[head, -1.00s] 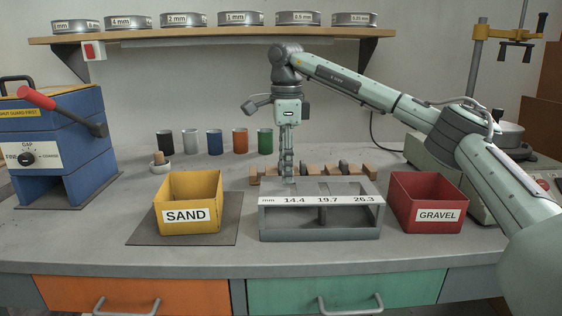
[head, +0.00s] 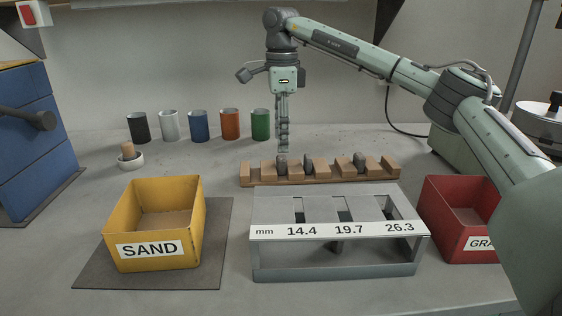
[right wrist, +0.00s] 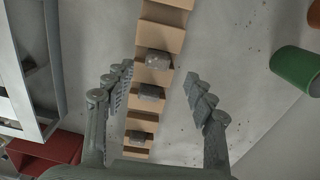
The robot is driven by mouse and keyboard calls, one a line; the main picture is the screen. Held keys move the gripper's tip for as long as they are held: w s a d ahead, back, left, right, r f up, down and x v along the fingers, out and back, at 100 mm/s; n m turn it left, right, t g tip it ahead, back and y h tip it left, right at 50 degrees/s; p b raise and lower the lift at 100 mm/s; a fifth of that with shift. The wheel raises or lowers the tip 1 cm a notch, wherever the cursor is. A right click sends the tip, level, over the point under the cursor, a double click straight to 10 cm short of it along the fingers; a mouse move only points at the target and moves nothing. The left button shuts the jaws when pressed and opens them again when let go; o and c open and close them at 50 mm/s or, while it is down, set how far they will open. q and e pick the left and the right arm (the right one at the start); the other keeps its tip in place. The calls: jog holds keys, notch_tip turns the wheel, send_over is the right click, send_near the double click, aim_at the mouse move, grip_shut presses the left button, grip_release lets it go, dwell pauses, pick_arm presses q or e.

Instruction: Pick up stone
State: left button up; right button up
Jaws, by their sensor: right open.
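Dark grey stones sit in the slots of a wooden rack (head: 325,175) at the middle of the bench: a left one (head: 282,164), a middle one (head: 308,164) and a right one (head: 359,161). My right gripper (head: 283,148) points down above the left stone, clear of the rack. In the right wrist view its open fingers (right wrist: 160,85) are empty, with the rack between them in the picture. That view shows an upper stone (right wrist: 158,60), a central stone (right wrist: 150,92) and a lower stone (right wrist: 138,136). My left gripper is not in view.
A grey sizing gauge (head: 340,232) stands in front of the rack. A yellow SAND bin (head: 160,250) is at left, a red GRAVEL bin (head: 455,235) at right. Several cups, including a green one (head: 260,124), stand behind left. Bench space left of the rack is free.

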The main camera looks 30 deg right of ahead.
aim_at(281, 157)
jog(key=f, duration=0.5)
jog(key=shift+s+a+f, duration=0.15)
jog(key=shift+s+f, duration=0.05)
jog(key=shift+f, duration=0.55)
jog(key=c, duration=1.2)
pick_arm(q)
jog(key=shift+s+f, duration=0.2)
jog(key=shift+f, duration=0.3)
pick_arm(e)
jog(key=shift+c, duration=0.3)
